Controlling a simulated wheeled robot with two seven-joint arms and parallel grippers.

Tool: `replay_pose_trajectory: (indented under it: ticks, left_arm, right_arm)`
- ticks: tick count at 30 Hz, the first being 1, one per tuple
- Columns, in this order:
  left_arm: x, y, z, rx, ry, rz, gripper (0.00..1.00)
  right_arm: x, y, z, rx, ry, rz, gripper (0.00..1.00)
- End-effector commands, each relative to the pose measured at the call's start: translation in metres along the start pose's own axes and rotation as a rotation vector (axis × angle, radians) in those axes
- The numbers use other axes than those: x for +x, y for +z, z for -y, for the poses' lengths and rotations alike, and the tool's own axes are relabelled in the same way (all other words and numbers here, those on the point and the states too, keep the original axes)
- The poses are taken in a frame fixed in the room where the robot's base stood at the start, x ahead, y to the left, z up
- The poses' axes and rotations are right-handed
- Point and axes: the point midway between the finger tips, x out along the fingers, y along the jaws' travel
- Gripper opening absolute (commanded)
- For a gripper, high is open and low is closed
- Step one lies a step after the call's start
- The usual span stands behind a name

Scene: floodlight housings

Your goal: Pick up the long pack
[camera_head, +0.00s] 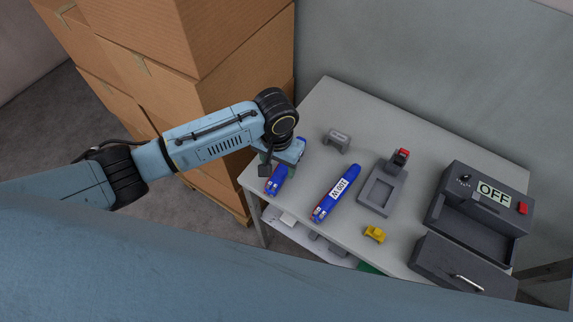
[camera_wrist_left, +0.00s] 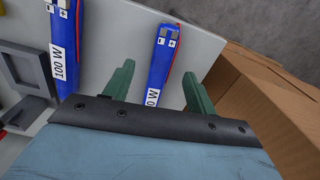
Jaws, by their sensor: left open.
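One blue pack (camera_head: 276,182) with red trim lies at the table's left edge, partly hidden under my left gripper (camera_head: 279,158). In the left wrist view this pack (camera_wrist_left: 159,62) lies in line with the gap between the green fingers of my left gripper (camera_wrist_left: 158,85). The fingers are apart, with nothing gripped. The end of its label reads "0 W"; the rest is hidden. A second blue pack (camera_head: 324,208), labelled "100 W", lies to the right, clear of the gripper; it also shows in the left wrist view (camera_wrist_left: 66,30). With one partly hidden, I cannot tell which is longer. My right gripper is out of view.
A small grey bracket (camera_head: 338,139), a grey fixture (camera_head: 371,207) with a red part and a yellow piece (camera_head: 375,234) stand on the table (camera_head: 325,98). Cardboard boxes (camera_head: 235,105) stand close on the left.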

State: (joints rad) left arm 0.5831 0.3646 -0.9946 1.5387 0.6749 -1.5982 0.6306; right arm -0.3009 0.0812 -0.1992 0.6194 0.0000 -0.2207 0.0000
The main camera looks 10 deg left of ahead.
Motion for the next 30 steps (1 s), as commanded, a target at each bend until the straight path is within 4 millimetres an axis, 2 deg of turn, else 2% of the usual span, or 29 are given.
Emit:
replay_pose_trajectory:
  ticks: [5, 14, 23, 30]
  left_arm:
    - [0.012, -0.001, 0.001, 0.0, -0.001, 0.0, 0.56]
    - [0.054, -0.003, 0.004, 0.0, -0.001, -0.001, 0.56]
    - [0.058, -0.003, 0.004, 0.001, 0.0, -0.003, 0.56]
    - [0.058, -0.003, 0.004, 0.001, 0.0, -0.003, 0.26]
  right_arm:
    - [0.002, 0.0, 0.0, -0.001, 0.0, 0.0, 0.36]
    - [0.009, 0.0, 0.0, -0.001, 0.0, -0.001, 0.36]
    - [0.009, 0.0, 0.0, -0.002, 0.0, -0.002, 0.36]
    - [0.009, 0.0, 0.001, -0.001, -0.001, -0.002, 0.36]
